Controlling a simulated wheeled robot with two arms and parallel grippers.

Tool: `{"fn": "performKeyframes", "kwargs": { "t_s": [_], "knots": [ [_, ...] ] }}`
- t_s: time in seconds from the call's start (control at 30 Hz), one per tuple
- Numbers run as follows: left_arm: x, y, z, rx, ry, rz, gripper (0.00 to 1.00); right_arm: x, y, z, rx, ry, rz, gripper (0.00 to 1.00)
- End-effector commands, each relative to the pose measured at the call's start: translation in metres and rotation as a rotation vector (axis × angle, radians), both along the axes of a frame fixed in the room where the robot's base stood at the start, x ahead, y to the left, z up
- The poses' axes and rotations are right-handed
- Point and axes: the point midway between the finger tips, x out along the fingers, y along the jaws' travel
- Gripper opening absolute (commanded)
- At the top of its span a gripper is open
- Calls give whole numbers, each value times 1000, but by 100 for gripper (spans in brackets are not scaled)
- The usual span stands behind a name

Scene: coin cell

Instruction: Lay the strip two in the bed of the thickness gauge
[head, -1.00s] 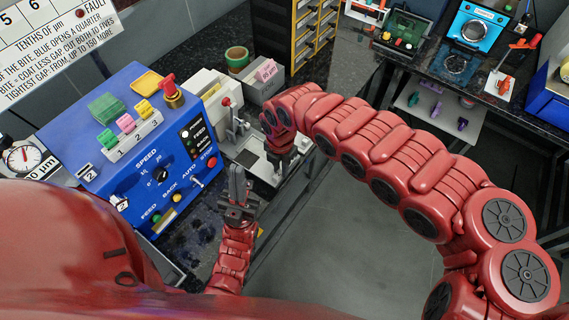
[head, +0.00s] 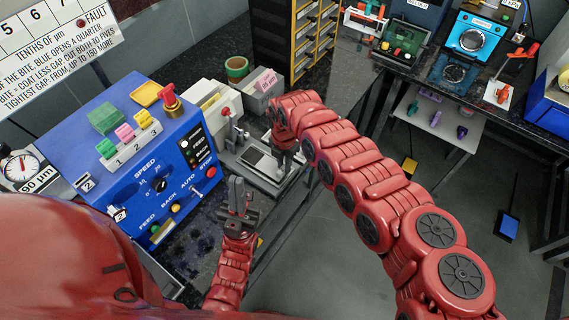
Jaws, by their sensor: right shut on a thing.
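My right gripper (head: 285,172) points down at the right side of a grey bench fixture (head: 238,168) with a flat bed and an upright red-knobbed lever. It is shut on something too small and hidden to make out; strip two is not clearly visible. A dark flat rectangle (head: 259,160) lies on the fixture beside the gripper. I cannot tell whether this fixture is the thickness gauge; a dial instrument marked µm (head: 20,166) also stands at the far left. My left gripper (head: 237,183) is upright in front of the fixture, its fingers together and empty.
A blue control machine (head: 140,175) with knobs and coloured blocks fills the left bench. Yellow drawers (head: 305,40) stand at the back.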

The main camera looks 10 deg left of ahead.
Motion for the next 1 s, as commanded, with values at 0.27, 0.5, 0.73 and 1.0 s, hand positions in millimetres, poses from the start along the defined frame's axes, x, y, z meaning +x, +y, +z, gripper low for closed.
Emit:
{"fn": "performKeyframes", "kwargs": {
  "t_s": [0.27, 0.5, 0.73, 1.0],
  "knots": [
    [0, 0, 2, 0, 0, 0, 0, -1, -1, -9, -2, 2, 0, 0],
    [0, 0, -4, 0, 0, 0, 0, -1, -1, -14, -1, 2, 0, 0],
    [0, 0, -2, 0, 0, 0, 0, -1, -1, -12, -2, 2, 0, 51],
    [0, 0, 2, 0, 0, 0, 0, -1, -1, -9, -2, 2, 0, 51]
  ]
}}
